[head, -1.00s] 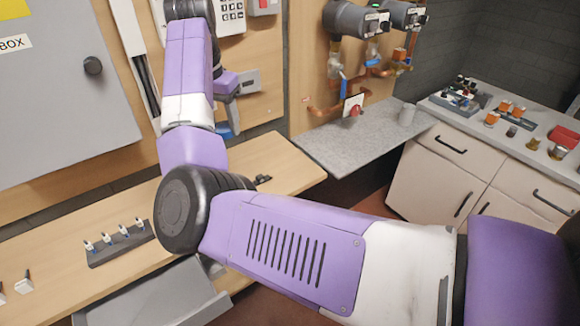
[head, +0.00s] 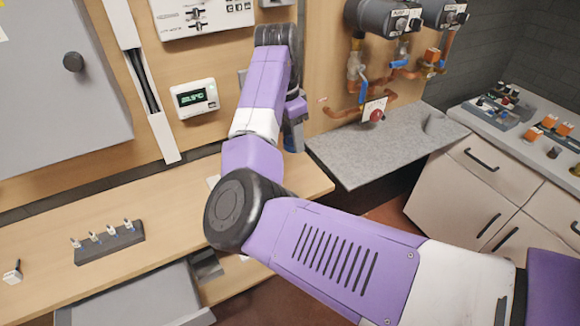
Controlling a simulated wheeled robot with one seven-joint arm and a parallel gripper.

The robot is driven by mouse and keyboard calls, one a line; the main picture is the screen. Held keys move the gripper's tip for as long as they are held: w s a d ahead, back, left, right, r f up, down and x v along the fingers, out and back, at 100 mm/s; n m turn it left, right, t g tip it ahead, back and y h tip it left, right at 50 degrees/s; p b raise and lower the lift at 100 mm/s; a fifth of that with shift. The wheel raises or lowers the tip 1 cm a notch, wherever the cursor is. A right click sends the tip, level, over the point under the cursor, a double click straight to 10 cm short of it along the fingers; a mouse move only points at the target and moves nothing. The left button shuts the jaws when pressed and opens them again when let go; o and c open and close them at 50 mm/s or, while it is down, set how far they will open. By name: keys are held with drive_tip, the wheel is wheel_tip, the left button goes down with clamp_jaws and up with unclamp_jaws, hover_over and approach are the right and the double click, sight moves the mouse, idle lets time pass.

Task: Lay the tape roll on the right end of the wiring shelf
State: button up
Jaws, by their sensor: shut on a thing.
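The wooden wiring shelf (head: 135,195) runs along the wall at the left, and its right end (head: 312,182) meets the grey counter. My gripper (head: 294,128) points down in front of the wall panel, above and behind the shelf's right end in the picture. It is shut on a small blue thing (head: 292,143), which looks like the tape roll. Most of it is hidden by the gripper and my arm, so its shape is unclear. I cannot tell its height above the shelf.
A dark rack with several small connectors (head: 110,242) stands on the shelf, left of my arm. An open grey drawer (head: 140,300) is below. A thermostat (head: 195,98) and a grey cabinet are on the wall.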

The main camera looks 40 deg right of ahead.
sight(293, 176)
wheel_tip(293, 176, down, 11)
drive_tip(key=shift+a+f+p, duration=0.1)
drive_tip(key=shift+p, duration=0.5)
drive_tip(key=shift+f, duration=0.15)
drive_tip(key=o, duration=1.3)
drive_tip(key=shift+o, duration=0.2)
drive_tip(key=r, duration=0.4)
drive_tip(key=a+r+b, duration=0.1)
drive_tip(key=r, duration=0.3)
drive_tip(key=r+b, duration=0.1)
drive_tip(key=r, duration=0.3)
drive_tip(key=shift+w+a+r, duration=0.15)
drive_tip(key=shift+w+a, duration=0.1)
drive_tip(key=shift+a, duration=0.1)
drive_tip(key=shift+d, duration=0.1)
